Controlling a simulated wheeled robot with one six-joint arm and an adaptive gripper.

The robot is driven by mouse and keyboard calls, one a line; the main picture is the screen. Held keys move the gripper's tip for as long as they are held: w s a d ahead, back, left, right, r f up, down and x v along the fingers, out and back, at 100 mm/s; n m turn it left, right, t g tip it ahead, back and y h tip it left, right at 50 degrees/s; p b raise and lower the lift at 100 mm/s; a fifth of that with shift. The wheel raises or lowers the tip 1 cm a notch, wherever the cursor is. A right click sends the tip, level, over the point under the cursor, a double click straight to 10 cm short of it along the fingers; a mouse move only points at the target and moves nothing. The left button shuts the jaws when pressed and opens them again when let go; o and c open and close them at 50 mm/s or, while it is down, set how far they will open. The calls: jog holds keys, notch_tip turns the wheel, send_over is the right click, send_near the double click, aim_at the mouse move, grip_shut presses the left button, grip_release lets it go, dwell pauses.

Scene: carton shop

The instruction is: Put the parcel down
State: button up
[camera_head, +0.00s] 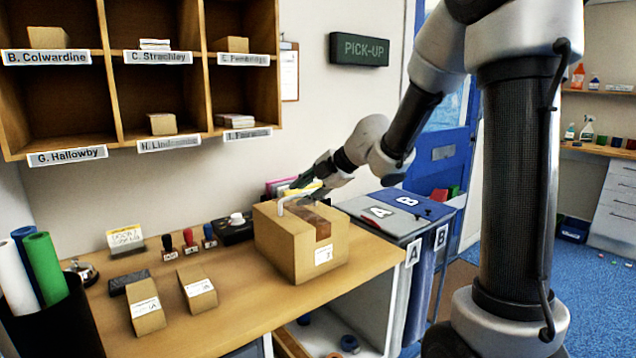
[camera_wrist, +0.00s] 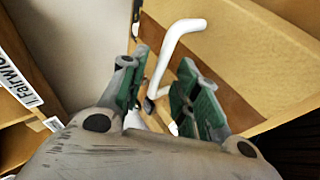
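A large cardboard parcel (camera_head: 285,243) with brown tape and a white label sits on the wooden counter (camera_head: 238,318), near its right end. A bent white handle (camera_head: 296,194) rises from its top, and the parcel's top also shows in the wrist view (camera_wrist: 235,50). My gripper (camera_head: 303,188) is just above the parcel, by the handle. In the wrist view my green-padded fingers (camera_wrist: 165,75) are apart, and the white handle (camera_wrist: 172,55) shows in the gap between them. I see space beside the handle, so the gripper looks open. Whether a pad touches it is unclear.
Two small parcels (camera_head: 145,307) (camera_head: 198,288), stamps (camera_head: 189,240), a black device (camera_head: 233,230) and rolled tubes (camera_head: 45,266) stand left on the counter. Named pigeonholes (camera_head: 112,92) hang above. Bins A and B (camera_head: 396,218) stand close on the right. Bare counter lies in front.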

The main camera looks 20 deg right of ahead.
jog(key=s+d+r+m+t+h, duration=0.35)
jog(key=d+r+m, duration=0.25)
jog(key=d+r, duration=0.3)
jog(key=s+d+r+m+t+h, duration=0.2)
jog(key=s+d+r+m+h, duration=0.3)
jog(key=d+r+m, duration=0.4)
jog(key=s+d+f+m+g+h, duration=0.25)
jog(key=s+f+m+g, duration=0.35)
jog(key=s, duration=0.6)
jog(key=s+a+f+m+g+y, duration=0.2)
jog(key=s+a+f+y, duration=0.2)
jog(key=s+a+f, duration=0.3)
jog(key=s+f, duration=0.2)
jog(key=s, duration=0.3)
jog(key=shift+s+f+g+y, duration=0.2)
jog(key=shift+f+g+y, duration=0.1)
jog(key=shift+f+g, duration=0.1)
jog(key=shift+w+a, duration=0.1)
jog(key=shift+a, duration=0.1)
